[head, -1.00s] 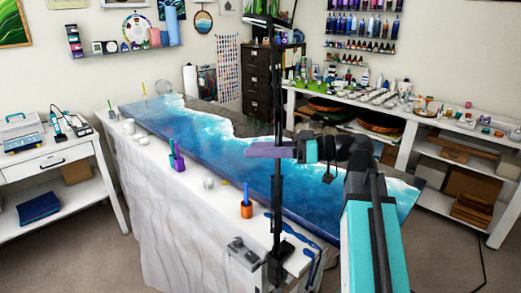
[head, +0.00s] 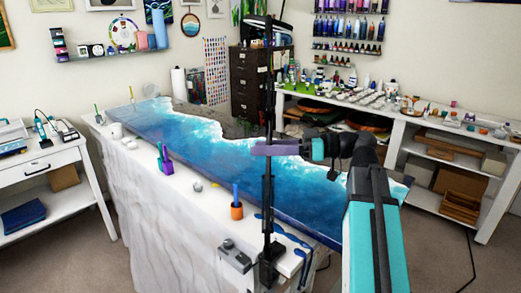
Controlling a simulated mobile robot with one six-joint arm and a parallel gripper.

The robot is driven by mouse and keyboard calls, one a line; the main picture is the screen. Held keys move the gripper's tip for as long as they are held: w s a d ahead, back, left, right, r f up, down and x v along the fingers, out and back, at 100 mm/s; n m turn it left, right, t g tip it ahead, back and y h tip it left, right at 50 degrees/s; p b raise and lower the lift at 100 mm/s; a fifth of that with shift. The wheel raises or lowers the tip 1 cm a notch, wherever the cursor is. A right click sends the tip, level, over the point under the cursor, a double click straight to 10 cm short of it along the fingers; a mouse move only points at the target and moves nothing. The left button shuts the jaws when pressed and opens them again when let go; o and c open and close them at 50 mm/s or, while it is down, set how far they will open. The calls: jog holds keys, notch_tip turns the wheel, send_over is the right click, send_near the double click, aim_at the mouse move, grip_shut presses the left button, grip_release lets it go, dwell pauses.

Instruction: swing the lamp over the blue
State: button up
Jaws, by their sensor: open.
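The lamp is a tall black stand (head: 267,215) at the near end of the worktable. Its dark head (head: 258,20) is at the top of the frame, in front of the back wall. The blue (head: 205,148) is a glossy band of blue resin with white foam edges, running along the long slab on the table. My gripper (head: 262,150) reaches in from the right over the slab, its purple fingers level with the middle of the lamp's post. The fingers overlap the post in the picture; I cannot tell whether they touch it. The gripper is open.
A purple cup (head: 165,163), an orange cup (head: 237,211) and a grey box (head: 234,257) stand along the table's near edge. A white shelf unit (head: 400,128) with bottles stands at the right, and a white side table (head: 52,160) at the left.

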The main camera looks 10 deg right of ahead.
jog(key=d+b, duration=0.2)
jog(key=d, duration=0.9)
jog(key=shift+s+d, duration=0.35)
jog(key=shift+s, duration=0.05)
dwell(1.2)
jog(key=shift+b, duration=0.3)
jog(key=shift+d, duration=0.1)
dwell(0.3)
jog(key=f+b+v, duration=0.1)
jog(key=b+v, duration=0.5)
jog(key=v, duration=0.5)
jog(key=shift+r, duration=0.35)
jog(key=d+b, duration=0.1)
jog(key=b, duration=0.3)
jog(key=shift+w, duration=0.1)
jog(key=d+b, duration=0.1)
jog(key=b, duration=0.4)
jog(key=shift+b, duration=0.35)
jog(key=b, duration=0.6)
jog(key=shift+s+d+r, duration=0.1)
jog(key=shift+s+d, duration=0.1)
jog(key=shift+s, duration=0.2)
